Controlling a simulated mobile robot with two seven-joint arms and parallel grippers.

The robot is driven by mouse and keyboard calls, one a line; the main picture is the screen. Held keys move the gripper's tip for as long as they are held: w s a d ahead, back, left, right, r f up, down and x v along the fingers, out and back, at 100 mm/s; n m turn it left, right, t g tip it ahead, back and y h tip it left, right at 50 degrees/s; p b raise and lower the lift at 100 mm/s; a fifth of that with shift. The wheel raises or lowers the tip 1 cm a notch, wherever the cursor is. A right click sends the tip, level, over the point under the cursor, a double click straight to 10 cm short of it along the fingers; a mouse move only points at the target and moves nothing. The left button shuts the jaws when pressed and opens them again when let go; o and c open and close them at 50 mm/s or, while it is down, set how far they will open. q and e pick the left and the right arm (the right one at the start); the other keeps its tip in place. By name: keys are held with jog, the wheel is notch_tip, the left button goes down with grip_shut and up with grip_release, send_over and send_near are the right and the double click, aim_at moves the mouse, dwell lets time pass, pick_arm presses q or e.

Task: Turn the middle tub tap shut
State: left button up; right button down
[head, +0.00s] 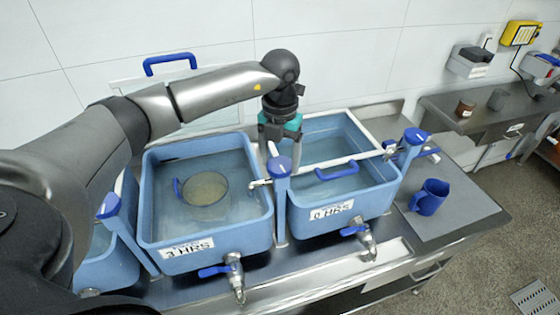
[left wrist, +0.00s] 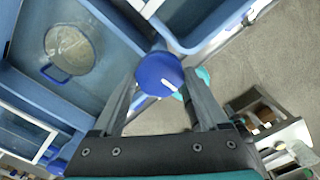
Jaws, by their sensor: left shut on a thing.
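The middle tub tap is a round blue knob (head: 282,163) on a blue post between two tubs, with a short spout pointing left over the tub labelled 3 HRS (head: 205,250). My left gripper (head: 279,142) reaches down from above and is shut on this knob. In the left wrist view the knob (left wrist: 160,73), with a white mark on its top, sits between the fingertips of my left gripper (left wrist: 162,80). The fingers hide part of the knob's sides. My right gripper is not in view.
A second tub labelled 0 HRS (head: 335,215) stands to the right, with another blue-topped tap (head: 414,136) beyond it. A strainer (head: 205,189) sits in the 3 HRS tub. A blue jug (head: 429,197) stands on a grey mat. Drain valves stick out at the tub fronts.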

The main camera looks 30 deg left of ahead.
aim_at(280, 164)
pick_arm(q)
jog(key=shift+m, duration=0.6)
jog(key=o, duration=1.3)
jog(key=shift+c, duration=0.2)
notch_tip(280, 164, up, 15)
jog(key=b, duration=0.1)
jog(key=shift+r, duration=0.15)
